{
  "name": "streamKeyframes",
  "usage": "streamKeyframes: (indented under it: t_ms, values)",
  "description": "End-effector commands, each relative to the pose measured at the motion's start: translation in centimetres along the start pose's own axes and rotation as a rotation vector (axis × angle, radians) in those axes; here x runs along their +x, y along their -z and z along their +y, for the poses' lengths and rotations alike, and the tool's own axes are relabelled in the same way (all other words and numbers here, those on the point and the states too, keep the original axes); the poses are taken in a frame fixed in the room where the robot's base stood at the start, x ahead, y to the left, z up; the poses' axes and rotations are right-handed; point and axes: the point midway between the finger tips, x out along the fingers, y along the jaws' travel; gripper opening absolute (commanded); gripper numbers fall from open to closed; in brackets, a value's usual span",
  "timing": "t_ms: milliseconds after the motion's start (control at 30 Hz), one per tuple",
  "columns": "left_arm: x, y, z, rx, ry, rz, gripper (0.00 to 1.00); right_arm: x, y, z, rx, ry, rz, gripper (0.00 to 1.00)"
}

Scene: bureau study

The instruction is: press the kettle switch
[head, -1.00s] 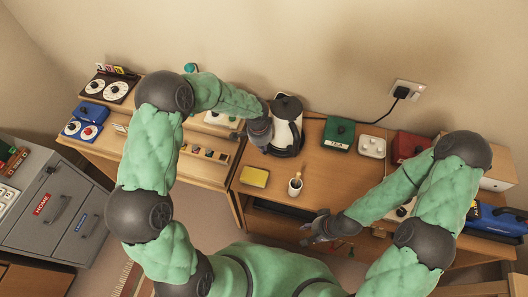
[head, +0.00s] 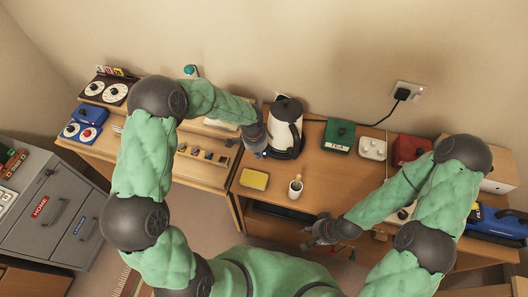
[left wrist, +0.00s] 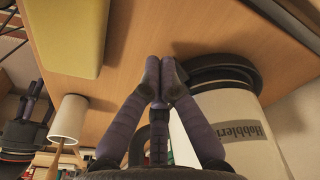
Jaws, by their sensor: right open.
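The kettle (head: 287,130), white with a black lid, handle and base, stands upright at the back of the wooden desk. In the left wrist view its white lettered body (left wrist: 238,128) and dark base fill the right side. I cannot make out its switch. My left gripper (head: 262,150) is just left of the kettle, low by its base. In the left wrist view its fingertips (left wrist: 160,65) are together with nothing between them, close to the kettle's dark base; I cannot tell if they touch it. My right gripper (head: 318,238) is open and empty at the desk's front edge.
A yellow block (head: 255,179) and a white cup (head: 295,192) holding a stick stand in front of the kettle. A green tea box (head: 338,137), white block (head: 372,148) and red box (head: 408,148) stand to the right. A black cord runs to the wall socket (head: 408,93).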

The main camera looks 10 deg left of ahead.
Motion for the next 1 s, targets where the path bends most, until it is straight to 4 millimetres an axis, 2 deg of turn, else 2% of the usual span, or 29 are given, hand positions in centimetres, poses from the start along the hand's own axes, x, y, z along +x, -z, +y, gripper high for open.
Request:
streamKeyframes:
  t_ms: [100, 367, 533, 1000]
  values:
    - [-0.6, -1.1, -0.1, -0.002, 0.001, 0.001, 0.00, -0.4, 0.0, -0.1, 0.000, 0.000, 0.000, 0.44]
    - [-0.5, -1.1, 0.0, 0.000, 0.000, 0.001, 0.00, -0.3, 0.0, -0.1, 0.000, 0.000, 0.000, 0.44]
    - [-1.5, -1.1, -0.1, 0.000, 0.002, 0.001, 0.00, -0.3, 0.0, -0.1, 0.000, 0.000, 0.000, 0.44]
    - [-10.0, -1.0, 0.0, -0.001, 0.001, 0.003, 0.00, -0.3, 0.0, -0.1, 0.000, 0.000, 0.000, 0.44]
